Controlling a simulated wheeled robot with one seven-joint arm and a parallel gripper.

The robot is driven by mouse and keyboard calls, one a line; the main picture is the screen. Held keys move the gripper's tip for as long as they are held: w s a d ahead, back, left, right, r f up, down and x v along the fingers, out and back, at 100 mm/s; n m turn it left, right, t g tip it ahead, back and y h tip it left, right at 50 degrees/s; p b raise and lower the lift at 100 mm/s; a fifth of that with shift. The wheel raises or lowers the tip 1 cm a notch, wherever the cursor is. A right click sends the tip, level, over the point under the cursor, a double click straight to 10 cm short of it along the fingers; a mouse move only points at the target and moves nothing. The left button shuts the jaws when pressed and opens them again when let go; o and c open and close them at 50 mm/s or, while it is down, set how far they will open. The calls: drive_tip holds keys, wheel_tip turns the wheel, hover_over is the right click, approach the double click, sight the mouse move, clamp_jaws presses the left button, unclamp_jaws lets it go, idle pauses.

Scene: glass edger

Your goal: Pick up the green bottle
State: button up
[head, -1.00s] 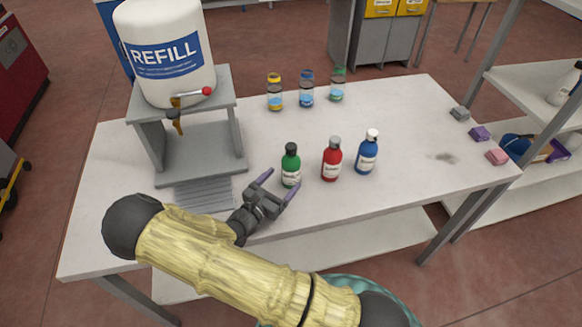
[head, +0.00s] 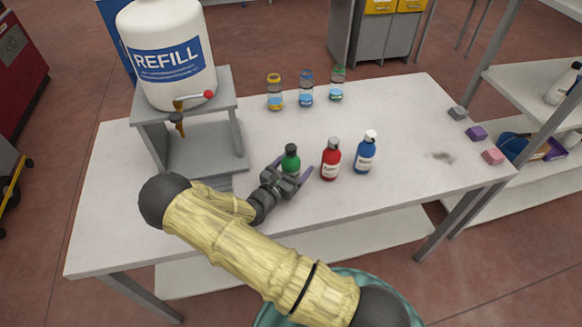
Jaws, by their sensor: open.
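The green bottle (head: 291,157) stands upright on the white table, with a black cap; its lower part is hidden by my gripper. My gripper (head: 292,168) is open, low over the table, with its purple-tipped fingers on either side of the bottle. I cannot tell whether either finger touches it. A red bottle (head: 331,160) with a grey cap stands just right of my right finger.
A blue bottle (head: 365,153) stands beside the red one. Several small jars, one a yellow-capped jar (head: 275,92), stand at the back. A refill tank (head: 168,55) on a grey stand (head: 205,150) is at left. Small blocks (head: 476,133) lie at the right edge.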

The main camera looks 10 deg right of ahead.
sight(288, 149)
idle(0.5)
drive_tip(key=c, duration=1.3)
drive_tip(key=shift+r, duration=0.1)
wheel_tip(288, 149, up, 10)
drive_tip(key=shift+f+b, duration=0.1)
drive_tip(key=shift+b, duration=0.7)
